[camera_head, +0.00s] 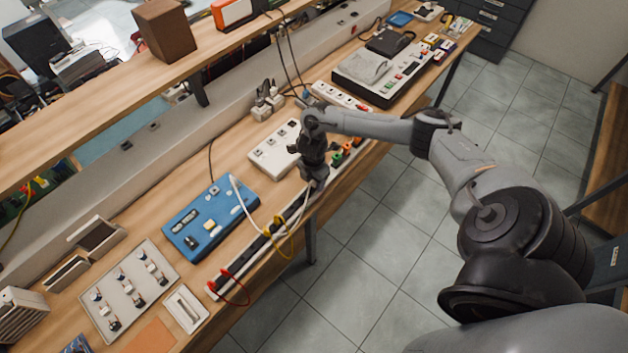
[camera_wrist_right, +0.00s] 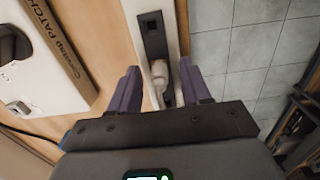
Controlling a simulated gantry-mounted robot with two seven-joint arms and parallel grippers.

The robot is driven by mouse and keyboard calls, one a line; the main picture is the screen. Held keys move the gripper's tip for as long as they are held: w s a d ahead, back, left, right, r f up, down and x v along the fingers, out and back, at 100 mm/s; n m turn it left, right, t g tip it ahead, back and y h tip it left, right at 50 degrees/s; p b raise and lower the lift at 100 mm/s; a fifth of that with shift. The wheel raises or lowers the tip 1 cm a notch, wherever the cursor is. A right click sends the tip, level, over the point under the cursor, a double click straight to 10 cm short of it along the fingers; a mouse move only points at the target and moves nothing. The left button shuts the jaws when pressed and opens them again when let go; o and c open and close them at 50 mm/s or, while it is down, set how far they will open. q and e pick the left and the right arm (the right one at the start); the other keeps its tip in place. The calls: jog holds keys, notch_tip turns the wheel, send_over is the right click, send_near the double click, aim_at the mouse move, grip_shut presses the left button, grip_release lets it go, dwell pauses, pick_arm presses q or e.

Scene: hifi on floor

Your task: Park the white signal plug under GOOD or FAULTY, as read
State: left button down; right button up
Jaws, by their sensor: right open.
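A white plug (camera_wrist_right: 160,74) sits on the narrow pale strip (camera_wrist_right: 184,25) at the bench's front edge, seen in the right wrist view. My right gripper (camera_wrist_right: 160,88) is open, with one purple finger on each side of the plug. I cannot tell if either finger touches it. In the head view my right gripper (camera_head: 314,182) points down over the front-edge strip (camera_head: 260,247) and hides the plug. I cannot read any GOOD or FAULTY label. My left gripper is out of view.
A blue panel (camera_head: 205,226) with a white cable (camera_head: 240,199) lies left of my right gripper. Red leads (camera_head: 228,281) and a yellow lead (camera_head: 285,240) are along the strip. A white panel (camera_head: 272,151) stands just behind the gripper. Tiled floor (camera_head: 375,240) is open in front.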

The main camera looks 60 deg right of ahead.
notch_tip(320, 180, up, 9)
jog(key=p, duration=0.2)
jog(key=shift+w+a+r+p, duration=0.1)
jog(key=shift+w+r+p, duration=0.05)
jog(key=shift+p, duration=0.2)
notch_tip(320, 180, up, 6)
jog(key=p, duration=0.6)
dwell(0.4)
